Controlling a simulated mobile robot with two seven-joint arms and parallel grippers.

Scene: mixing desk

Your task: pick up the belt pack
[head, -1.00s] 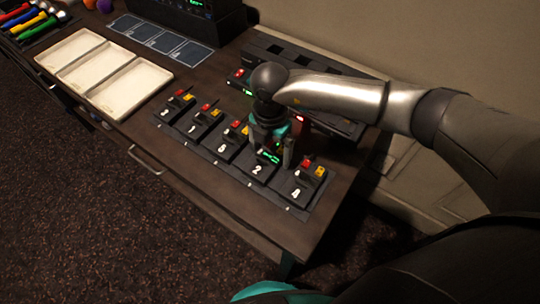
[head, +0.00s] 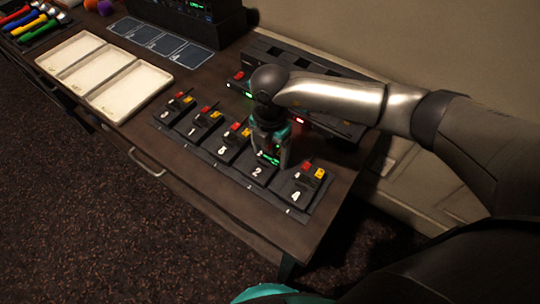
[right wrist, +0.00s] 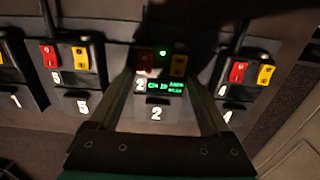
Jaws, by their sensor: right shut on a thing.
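Black belt packs with red and yellow switches stand in a row of numbered slots on a dark rack (head: 222,168). My right gripper (head: 269,157) points down at the slot marked 2 and is shut on the belt pack there (head: 267,160). In the right wrist view this belt pack (right wrist: 163,87), with a lit green screen and a small 2, sits between the two fingers of the gripper (right wrist: 166,92). It is at its slot; I cannot tell whether it is clear of it. The gripper hides much of it in the head view. My left gripper is not in view.
Neighbouring belt packs stand close on both sides, at slot 5 (head: 233,138) and slot 4 (head: 309,180). A long black unit (head: 335,126) lies behind the rack. A white three-part tray (head: 167,75) lies to the left. The desk's front strip is clear.

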